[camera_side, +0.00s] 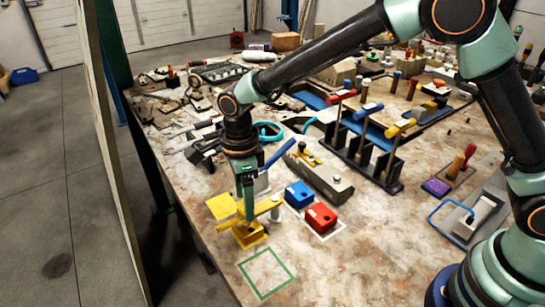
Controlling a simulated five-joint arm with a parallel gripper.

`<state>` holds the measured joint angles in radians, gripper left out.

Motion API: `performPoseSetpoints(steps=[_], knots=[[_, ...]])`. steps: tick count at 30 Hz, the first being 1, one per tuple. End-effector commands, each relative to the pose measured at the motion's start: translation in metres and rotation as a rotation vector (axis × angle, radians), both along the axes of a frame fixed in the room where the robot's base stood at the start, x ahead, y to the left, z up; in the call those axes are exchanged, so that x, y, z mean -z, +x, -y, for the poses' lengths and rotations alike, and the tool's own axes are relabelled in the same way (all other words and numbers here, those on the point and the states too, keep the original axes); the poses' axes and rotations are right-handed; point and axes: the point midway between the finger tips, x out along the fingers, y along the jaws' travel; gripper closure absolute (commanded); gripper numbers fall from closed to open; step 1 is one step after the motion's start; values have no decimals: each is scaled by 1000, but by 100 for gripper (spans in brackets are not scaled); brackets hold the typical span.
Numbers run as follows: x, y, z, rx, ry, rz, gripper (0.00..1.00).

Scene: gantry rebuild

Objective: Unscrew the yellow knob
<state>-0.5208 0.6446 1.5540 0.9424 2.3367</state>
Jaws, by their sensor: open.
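My gripper (248,215) points down at the left front of the workbench. Its fingertips are just above or among yellow parts, and whether they touch is unclear. Under it is a yellow block (250,237), with a flat yellow plate (221,207) to the left and a yellow bar (266,204) to the right. A small yellow knob-like part (308,155) sits on a long grey metal fixture (325,177), to the right of my gripper and apart from it. I cannot tell for certain which yellow part is the knob.
A blue box (298,193) and a red box (321,217) stand right of my gripper. A green square outline (266,272) marks bare bench in front. A rack with red, blue and yellow handles (365,150) stands behind. The bench's left edge is close.

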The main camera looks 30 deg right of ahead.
Motion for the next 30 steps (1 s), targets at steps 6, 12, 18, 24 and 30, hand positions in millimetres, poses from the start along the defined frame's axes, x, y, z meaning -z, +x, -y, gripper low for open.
performPoseSetpoints(steps=[6, 12, 18, 24, 30], knots=[[0, 0, 0, 0, 0, 0, 41], [0, 0, 0, -1, -1, -1, 100], [0, -1, 0, -16, -1, -2, 100], [0, -1, 0, -90, -1, -3, 100], [-1, -1, 0, -237, -2, -4, 100]])
